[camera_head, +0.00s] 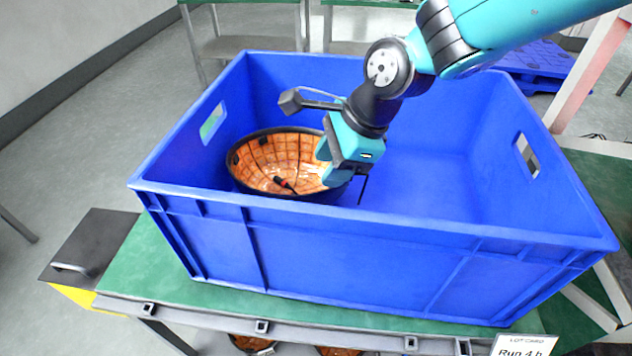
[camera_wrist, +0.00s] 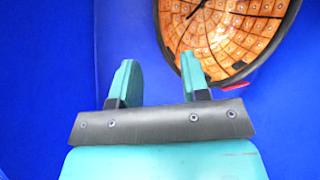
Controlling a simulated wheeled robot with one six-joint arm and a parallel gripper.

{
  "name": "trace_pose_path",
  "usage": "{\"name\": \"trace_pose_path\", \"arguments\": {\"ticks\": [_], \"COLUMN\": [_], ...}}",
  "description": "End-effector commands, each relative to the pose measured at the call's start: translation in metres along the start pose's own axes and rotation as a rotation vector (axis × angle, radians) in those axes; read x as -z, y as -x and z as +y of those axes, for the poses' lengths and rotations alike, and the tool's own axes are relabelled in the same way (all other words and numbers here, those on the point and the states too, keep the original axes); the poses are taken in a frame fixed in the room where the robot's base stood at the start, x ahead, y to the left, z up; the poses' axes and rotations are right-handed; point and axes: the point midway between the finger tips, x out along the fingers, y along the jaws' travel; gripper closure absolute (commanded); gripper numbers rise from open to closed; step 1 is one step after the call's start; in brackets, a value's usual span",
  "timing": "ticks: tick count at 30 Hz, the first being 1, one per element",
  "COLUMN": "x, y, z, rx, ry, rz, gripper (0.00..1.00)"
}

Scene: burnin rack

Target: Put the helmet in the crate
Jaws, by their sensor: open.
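The helmet (camera_head: 278,163) lies inside the blue crate (camera_head: 330,245), in its left part, with its open, orange padded inside facing up and its dark rim around it. My gripper (camera_head: 330,172) is inside the crate at the helmet's right side and hides part of that side. In the wrist view the helmet (camera_wrist: 228,35) is at the top right, with its rim near the right finger. My gripper (camera_wrist: 158,82) is open there, with bare space between its two teal fingers. I cannot tell whether the right finger touches the helmet.
The crate stands on a green-topped bench (camera_head: 190,287). Its right half is empty. A dark box with a handle (camera_head: 92,245) is at the bench's left end. A lot card (camera_head: 524,346) hangs at the front right. A blue pallet (camera_head: 538,62) is behind.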

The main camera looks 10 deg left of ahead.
Motion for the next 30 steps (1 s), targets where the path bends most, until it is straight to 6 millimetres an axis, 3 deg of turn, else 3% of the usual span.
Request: {"name": "trace_pose_path", "arguments": {"ticks": [4, 13, 17, 20, 24, 30], "x": [0.001, 0.001, 0.008, 0.018, 0.036, 0.054], "y": [0.018, 0.025, 0.044, 0.075, 0.121, 0.16], "z": [0.0, 0.001, 0.011, 0.032, 0.079, 0.15], "rx": [0.0, -0.001, 0.0, -0.002, -0.017, -0.048], "ry": [-0.001, 0.008, 0.131, 0.353, 0.776, 1.336], "rz": [0.001, 0.001, 0.006, 0.014, 0.026, 0.03], "gripper": [0.58, 0.58, 0.58, 0.58, 0.58, 0.58]}}
